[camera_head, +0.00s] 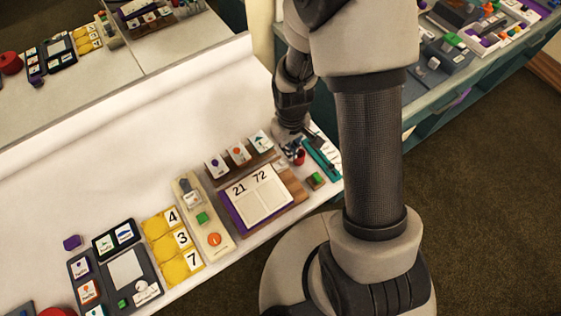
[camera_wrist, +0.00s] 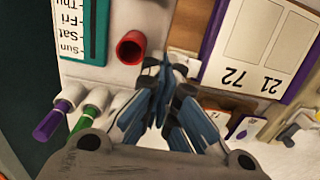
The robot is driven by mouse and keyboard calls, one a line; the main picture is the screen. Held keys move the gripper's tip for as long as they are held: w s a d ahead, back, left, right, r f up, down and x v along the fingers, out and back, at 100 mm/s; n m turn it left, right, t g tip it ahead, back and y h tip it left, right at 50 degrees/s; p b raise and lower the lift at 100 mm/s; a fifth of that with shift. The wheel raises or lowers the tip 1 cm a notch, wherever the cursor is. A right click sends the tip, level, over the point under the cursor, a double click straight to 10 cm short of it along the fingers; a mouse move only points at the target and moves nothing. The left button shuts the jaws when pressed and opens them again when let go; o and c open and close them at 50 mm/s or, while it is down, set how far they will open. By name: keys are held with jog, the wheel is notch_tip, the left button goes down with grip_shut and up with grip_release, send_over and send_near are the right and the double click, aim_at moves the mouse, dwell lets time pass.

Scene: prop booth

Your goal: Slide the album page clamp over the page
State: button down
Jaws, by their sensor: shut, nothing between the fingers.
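The album page (camera_head: 262,200) is a cream sheet headed "21 72" on a board with a purple left edge, lying on the white table. It shows upside down in the wrist view (camera_wrist: 255,48), with a purple strip beside it. A brown wooden piece (camera_head: 293,184) lies along the page's right side. I cannot tell for certain whether this is the clamp. My gripper (camera_wrist: 168,70) is shut and empty, above the table close to the page's upper right corner. In the head view my arm and gripper partly hide that area.
A red cylinder (camera_wrist: 130,47) and a teal calendar panel (camera_wrist: 96,35) stand close to the fingers. Purple (camera_wrist: 52,122) and green (camera_wrist: 82,122) markers sit in white holders. A wooden card rack (camera_head: 240,168) is behind the page. Yellow number tiles (camera_head: 175,242) are further left.

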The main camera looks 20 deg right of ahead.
jog(key=shift+f, duration=0.1)
dwell(0.3)
jog(key=shift+f+b, duration=1.4)
jog(key=shift+f, duration=0.2)
jog(key=shift+s+a, duration=0.2)
jog(key=shift+a, duration=0.45)
jog(key=shift+r, duration=0.1)
jog(key=shift+d+r+p, duration=0.2)
jog(key=shift+r+p, duration=2.2)
jog(key=shift+r, duration=0.6)
